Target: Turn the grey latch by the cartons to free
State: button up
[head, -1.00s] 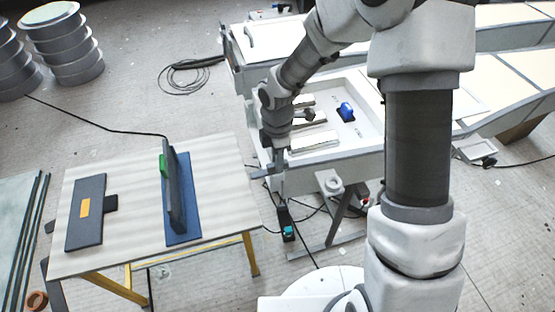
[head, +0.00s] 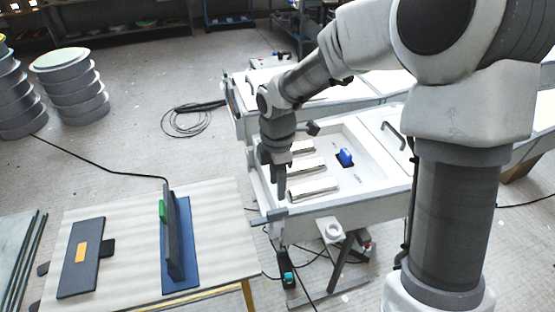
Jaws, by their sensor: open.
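A flat grey bar (head: 268,217), which looks like the grey latch, sticks out at the near left corner of the white mould tray (head: 330,203). Its exact turn is hard to tell. Several long pale boxes, probably the cartons (head: 312,188), lie side by side in the tray. My gripper (head: 281,192) points down over this corner, just above the bar. Its jaws are small and seen edge-on; they are open with nothing visible between them. Whether they touch or straddle the bar cannot be told.
A blue knob (head: 345,157) on a dark plate sits in the tray, right of the boxes. A table (head: 130,240) with a dark upright panel (head: 172,235) stands at the left. A cable and a teal-tipped tool (head: 288,278) hang below the tray corner.

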notch_tip(320, 180, up, 7)
jog(key=shift+r, duration=0.2)
jog(key=shift+d, duration=0.1)
dwell(0.4)
